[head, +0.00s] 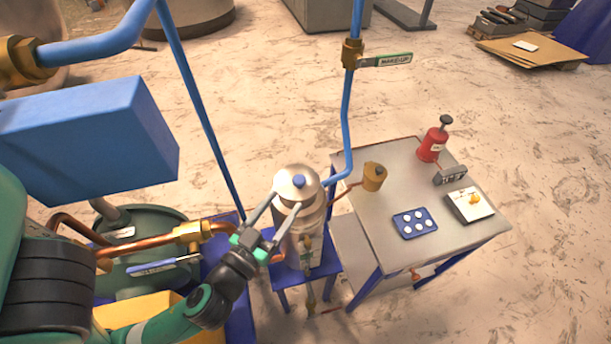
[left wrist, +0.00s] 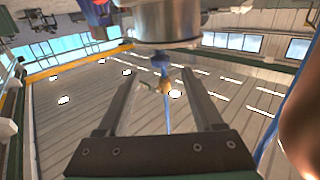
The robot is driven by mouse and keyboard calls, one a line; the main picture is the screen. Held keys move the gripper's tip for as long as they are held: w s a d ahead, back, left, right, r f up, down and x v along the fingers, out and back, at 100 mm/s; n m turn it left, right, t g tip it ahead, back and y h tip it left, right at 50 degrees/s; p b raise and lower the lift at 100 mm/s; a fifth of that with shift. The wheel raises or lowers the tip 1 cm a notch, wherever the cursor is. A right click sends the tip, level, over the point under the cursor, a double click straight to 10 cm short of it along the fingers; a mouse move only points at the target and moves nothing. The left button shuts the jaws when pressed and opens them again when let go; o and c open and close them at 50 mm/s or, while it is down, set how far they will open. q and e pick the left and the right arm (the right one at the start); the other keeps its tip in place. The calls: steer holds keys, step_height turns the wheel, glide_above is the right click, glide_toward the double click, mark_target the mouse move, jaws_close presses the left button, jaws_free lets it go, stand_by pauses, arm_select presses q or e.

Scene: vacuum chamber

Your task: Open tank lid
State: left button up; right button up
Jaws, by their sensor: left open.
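The silver tank (head: 308,222) stands upright on a small blue stand. Its domed metal lid (head: 287,178) with a blue knob (head: 298,181) sits on top, and I see no gap under it. My left gripper (head: 288,198) comes in from the lower left, open, with its fingers at the near left side of the tank top. I cannot tell whether they touch it. In the left wrist view the two fingers (left wrist: 162,90) are apart with nothing held between them. A silver cylindrical part (left wrist: 167,20) shows beyond the fingertips. My right gripper is not seen.
A grey table (head: 375,225) at right bears a red bottle (head: 433,143), a brass-coloured pot (head: 373,176) and a blue tray (head: 415,222). A copper pipe (head: 150,248) runs at left.

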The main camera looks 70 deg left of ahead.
mark_target(302, 176)
arm_select(q)
steer(key=p+x, duration=0.4)
steer(key=x, duration=0.6)
steer(key=shift+w+a+r, duration=0.15)
steer(key=shift+w+a, duration=0.05)
steer(key=shift+w, duration=0.05)
steer(key=shift+w+a, duration=0.25)
steer(key=shift+w, duration=0.05)
jaws_close()
stand_by(0.6)
